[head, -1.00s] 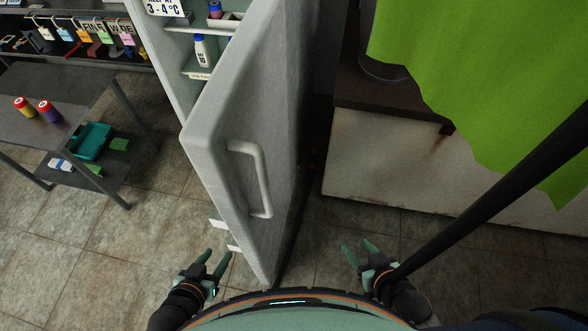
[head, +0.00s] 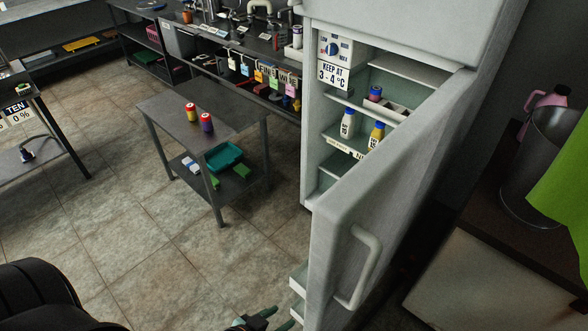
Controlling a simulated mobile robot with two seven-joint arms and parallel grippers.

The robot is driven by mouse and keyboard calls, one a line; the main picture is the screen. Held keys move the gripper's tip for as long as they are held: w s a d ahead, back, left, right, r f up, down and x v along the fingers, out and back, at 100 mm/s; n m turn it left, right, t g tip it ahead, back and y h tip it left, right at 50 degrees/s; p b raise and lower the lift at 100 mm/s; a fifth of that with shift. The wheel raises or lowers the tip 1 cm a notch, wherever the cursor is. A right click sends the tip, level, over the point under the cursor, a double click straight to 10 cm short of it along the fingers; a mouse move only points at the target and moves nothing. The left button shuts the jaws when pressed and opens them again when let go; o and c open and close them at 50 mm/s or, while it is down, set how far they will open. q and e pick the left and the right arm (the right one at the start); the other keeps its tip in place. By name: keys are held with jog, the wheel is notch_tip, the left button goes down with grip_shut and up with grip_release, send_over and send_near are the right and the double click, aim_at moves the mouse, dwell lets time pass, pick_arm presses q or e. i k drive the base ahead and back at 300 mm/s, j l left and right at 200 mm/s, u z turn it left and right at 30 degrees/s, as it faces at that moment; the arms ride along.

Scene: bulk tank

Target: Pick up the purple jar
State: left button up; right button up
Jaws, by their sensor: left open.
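A small jar with a purple body and a reddish top (head: 206,123) stands upright on the small grey table, beside a red and yellow jar (head: 191,113). Another small dark purplish jar with a blue top (head: 375,93) stands on the upper shelf of the open fridge. My left gripper (head: 276,321) is at the bottom edge, partly cut off, beside the fridge door's lower end. It is open and empty, far from all these jars. My right gripper is out of view.
The open fridge door (head: 345,235) stands between the table side and the right-hand counter. A white bottle (head: 347,122) and a yellow bottle (head: 376,134) are in the fridge. The grey table (head: 172,113) has a teal tray (head: 224,157) below. The tiled floor before it is clear.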

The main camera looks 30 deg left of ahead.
aim_at(205, 118)
jog(key=j+z, duration=0.45)
jog(key=j, duration=0.45)
jog(key=k+j+z, duration=0.1)
jog(key=j+z, duration=0.35)
jog(key=j, duration=0.45)
jog(key=j+z, duration=0.7)
jog(key=j+u, duration=0.35)
jog(key=i+j+u, duration=0.1)
jog(key=u, duration=0.25)
jog(key=i+j+u, duration=0.1)
jog(key=u, duration=0.25)
jog(key=i+j+u, duration=0.2)
jog(key=u, duration=0.2)
jog(key=i+u, duration=0.4)
jog(key=i+j, duration=0.05)
